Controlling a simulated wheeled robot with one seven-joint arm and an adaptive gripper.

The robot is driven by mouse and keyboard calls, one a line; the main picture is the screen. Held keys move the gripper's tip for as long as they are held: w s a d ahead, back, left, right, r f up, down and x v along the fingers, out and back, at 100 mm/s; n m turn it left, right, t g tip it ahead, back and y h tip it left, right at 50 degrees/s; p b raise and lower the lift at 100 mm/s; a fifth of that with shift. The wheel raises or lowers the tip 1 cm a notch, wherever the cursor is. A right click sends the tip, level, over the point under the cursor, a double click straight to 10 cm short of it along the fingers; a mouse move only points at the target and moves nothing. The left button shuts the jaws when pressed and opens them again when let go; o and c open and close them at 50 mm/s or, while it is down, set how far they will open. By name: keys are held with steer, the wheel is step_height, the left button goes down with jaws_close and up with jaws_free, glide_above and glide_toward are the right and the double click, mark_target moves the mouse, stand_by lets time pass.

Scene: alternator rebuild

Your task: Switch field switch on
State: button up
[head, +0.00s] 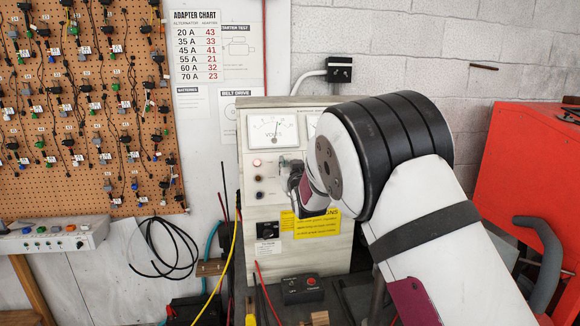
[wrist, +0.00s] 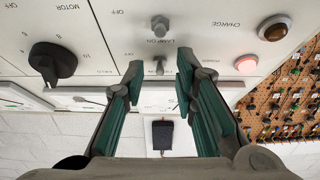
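The tester's pale panel (head: 255,215) stands in the middle of the head view, with my arm in front of its right side. In the wrist view the panel (wrist: 205,25) appears upside down. A small metal toggle switch (wrist: 160,66) shows between my fingertips, apart from both. A second toggle switch (wrist: 160,26) sits above it in the picture, beside a label reading LAMP ON.
A black rotary knob (wrist: 52,62) is left of the fingers in the wrist view. A lit red lamp (wrist: 247,65) and a brown lamp (wrist: 275,28) are right. A voltmeter (head: 272,131) tops the panel. A red cabinet (head: 530,165) stands right of my arm.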

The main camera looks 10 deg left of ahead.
jaws_close()
